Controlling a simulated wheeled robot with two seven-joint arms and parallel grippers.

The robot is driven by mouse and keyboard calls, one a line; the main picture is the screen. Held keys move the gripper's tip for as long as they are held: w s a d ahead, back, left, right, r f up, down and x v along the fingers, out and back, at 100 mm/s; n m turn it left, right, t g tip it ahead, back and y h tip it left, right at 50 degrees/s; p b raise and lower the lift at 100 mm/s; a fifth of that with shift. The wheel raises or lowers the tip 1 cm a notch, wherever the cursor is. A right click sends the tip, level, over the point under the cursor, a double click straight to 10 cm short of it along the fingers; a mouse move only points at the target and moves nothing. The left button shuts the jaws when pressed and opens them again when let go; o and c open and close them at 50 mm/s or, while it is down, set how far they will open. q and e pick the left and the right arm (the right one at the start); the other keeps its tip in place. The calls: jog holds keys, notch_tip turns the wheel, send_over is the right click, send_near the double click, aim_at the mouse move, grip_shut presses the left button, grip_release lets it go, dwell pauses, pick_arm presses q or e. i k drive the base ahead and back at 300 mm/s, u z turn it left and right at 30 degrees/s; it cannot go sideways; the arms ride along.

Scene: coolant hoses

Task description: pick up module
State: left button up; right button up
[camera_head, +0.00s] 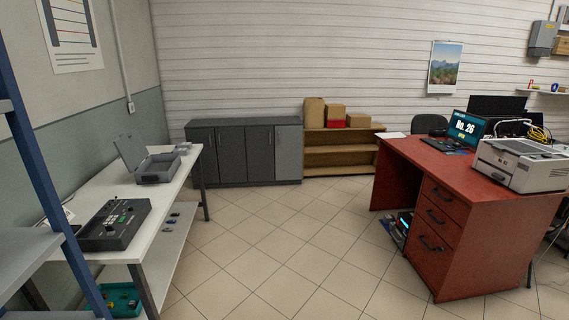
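No thing in view is clearly marked as the module. Neither of my grippers is in view.
A blue rack post (45,165) stands at the near left. A red desk (455,205) with a laptop (466,128) and a printer-like machine (522,163) is at the right. Grey cabinets (245,152) and a wooden shelf (340,157) line the back. The tiled floor (285,245) between is clear.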

aim_at(183, 145)
jog(key=u, duration=0.1)
jog(key=i, duration=2.25)
jog(key=u, duration=0.8)
jog(key=i, duration=1.65)
jog(key=u, duration=0.45)
